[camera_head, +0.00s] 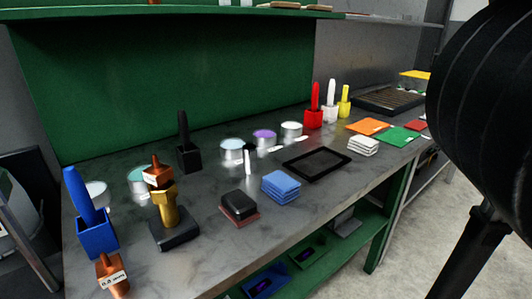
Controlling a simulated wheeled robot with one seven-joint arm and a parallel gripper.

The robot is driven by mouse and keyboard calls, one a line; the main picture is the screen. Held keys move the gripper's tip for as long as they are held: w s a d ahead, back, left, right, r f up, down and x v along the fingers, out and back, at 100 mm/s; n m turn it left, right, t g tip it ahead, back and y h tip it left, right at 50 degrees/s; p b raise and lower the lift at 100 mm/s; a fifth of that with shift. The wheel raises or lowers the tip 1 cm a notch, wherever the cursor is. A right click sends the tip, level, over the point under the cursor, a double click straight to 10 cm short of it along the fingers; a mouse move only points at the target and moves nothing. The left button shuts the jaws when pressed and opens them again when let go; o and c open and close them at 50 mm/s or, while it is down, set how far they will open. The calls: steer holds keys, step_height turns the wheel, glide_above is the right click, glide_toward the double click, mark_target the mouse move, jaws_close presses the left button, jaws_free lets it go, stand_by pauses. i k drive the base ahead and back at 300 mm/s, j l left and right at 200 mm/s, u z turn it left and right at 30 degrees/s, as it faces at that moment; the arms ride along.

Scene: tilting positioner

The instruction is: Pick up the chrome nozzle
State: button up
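I cannot make out a chrome nozzle for certain. A small upright piece with a pale, shiny body and dark top (249,160) stands mid-bench, too small to identify. A copper-coloured nozzle-like piece (158,172) sits on top of a brass-coloured post (168,207) with a dark base (174,233). Another copper-coloured piece (112,276), with a white label, stands at the near left corner. My gripper is not in view.
The grey bench (200,262) holds a blue holder (93,232), several lidded tins, a black block (239,205), blue cloths (281,186), a black tray (317,163) and white cloths (363,146). A green back panel (170,85) and overhead shelf bound it. My black arm fills the right side.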

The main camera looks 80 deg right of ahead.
mark_target(248, 151)
steer(key=z, duration=1.3)
